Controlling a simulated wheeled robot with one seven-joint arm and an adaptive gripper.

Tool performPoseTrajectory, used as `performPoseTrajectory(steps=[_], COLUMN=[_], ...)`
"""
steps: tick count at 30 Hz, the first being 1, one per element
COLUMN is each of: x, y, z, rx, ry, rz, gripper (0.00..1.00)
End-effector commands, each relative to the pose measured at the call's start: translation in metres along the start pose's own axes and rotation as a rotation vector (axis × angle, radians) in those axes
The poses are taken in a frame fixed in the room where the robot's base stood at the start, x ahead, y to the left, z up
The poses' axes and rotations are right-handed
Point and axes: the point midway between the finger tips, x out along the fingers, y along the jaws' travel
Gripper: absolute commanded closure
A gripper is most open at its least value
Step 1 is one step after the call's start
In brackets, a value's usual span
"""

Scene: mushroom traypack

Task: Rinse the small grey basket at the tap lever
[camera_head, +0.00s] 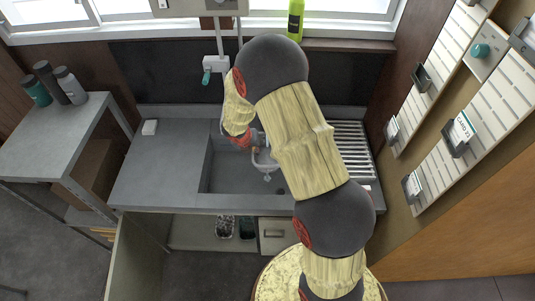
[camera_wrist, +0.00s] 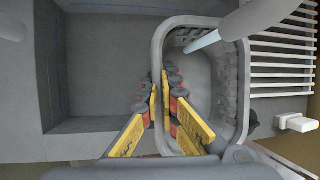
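The small grey basket (camera_wrist: 158,60) fills the middle right of the wrist view, its open top facing the camera. My gripper (camera_wrist: 162,88) has yellow fingers closed on the basket's left wall, one outside and one inside. A pale blue stream (camera_wrist: 203,41) runs from a grey spout (camera_wrist: 255,18) into the basket's upper part. In the head view, the teal tap lever (camera_head: 207,77) hangs at the wall pipe, left of my arm. The basket sits over the sink (camera_head: 225,172); my arm hides much of that area in the head view.
A ribbed drainer (camera_head: 352,140) lies right of the sink. Several bottles (camera_head: 70,85) stand on the left table. A green bottle (camera_head: 296,20) stands on the sill.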

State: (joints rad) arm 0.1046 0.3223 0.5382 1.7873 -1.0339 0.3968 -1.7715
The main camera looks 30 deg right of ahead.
Motion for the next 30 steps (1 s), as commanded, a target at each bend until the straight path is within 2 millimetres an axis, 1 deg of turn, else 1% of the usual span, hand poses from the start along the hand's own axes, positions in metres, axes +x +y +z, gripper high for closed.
performPoseTrajectory(steps=[8,30], x=[-0.001,-0.021], y=[0.001,0.005], z=[-0.002,-0.050], rx=[0.000,-0.001], ry=[0.000,-0.001], rz=[0.000,0.000], gripper=[1.00,1.00])
